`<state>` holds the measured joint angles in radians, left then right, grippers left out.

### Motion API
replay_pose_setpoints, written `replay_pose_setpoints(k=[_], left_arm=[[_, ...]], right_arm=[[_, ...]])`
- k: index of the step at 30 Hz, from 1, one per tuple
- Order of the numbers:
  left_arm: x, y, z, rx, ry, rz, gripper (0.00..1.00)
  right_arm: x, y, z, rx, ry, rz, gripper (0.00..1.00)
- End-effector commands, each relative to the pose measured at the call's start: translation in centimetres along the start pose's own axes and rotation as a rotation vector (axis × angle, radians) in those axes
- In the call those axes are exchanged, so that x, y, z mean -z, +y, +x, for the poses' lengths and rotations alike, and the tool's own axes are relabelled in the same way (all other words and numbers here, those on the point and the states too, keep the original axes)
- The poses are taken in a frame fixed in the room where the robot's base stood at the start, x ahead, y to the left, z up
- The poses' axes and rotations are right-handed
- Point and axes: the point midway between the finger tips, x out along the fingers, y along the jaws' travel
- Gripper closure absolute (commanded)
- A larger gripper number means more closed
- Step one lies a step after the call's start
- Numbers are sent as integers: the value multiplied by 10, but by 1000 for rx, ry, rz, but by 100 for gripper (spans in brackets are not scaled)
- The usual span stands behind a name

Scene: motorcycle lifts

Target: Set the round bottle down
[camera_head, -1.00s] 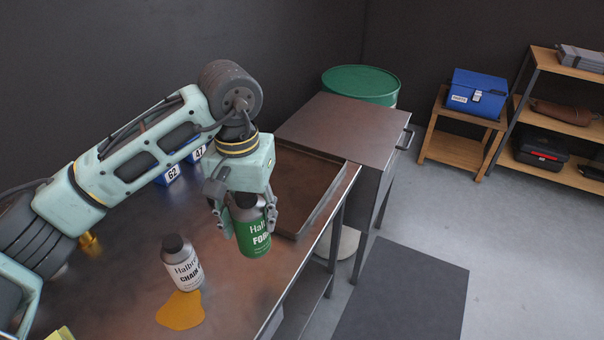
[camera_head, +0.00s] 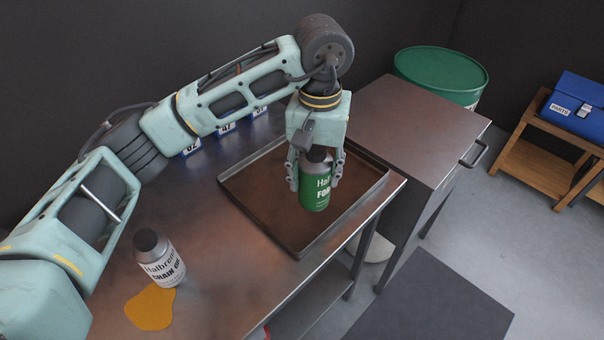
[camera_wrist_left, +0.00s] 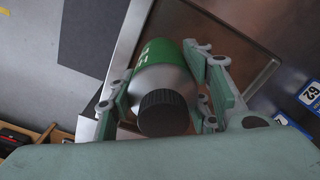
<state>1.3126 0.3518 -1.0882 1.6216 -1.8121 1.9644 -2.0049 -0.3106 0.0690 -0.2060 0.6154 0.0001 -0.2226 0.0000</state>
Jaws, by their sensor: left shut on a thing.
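The green and silver round bottle (camera_head: 316,187) with a black cap is held upright by my left gripper (camera_head: 315,178). The gripper is shut around its upper part. In the head view the bottle is over the shallow metal tray (camera_head: 233,203); I cannot tell whether its base touches the tray floor. The left wrist view shows the bottle (camera_wrist_left: 163,82) cap-first between the two fingers (camera_wrist_left: 165,105). My right gripper does not show.
A grey chain oil bottle (camera_head: 160,262) stands on the metal bench beside a yellow-orange puddle (camera_head: 150,309). Blue numbered boxes (camera_head: 226,128) stand behind my left arm. A metal cabinet (camera_head: 415,125) and a green drum (camera_head: 440,70) are beyond the tray. The tray floor around the bottle looks clear.

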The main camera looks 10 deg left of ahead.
Motion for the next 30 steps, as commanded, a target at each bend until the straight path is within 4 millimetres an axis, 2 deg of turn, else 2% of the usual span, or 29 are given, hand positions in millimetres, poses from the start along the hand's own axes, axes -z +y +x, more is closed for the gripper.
replay_pose_setpoints(k=[3,9,13,20,30], left_arm=[[14,-22,12,0,-3,-5,100],[28,-40,28,-1,1,0,100],[29,-43,37,-2,-2,2,100],[29,-43,67,-1,-1,2,100],[29,-42,72,-1,2,2,100]], right_arm=[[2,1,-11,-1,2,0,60],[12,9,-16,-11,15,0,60],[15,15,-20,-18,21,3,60],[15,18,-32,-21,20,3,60],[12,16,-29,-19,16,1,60]])
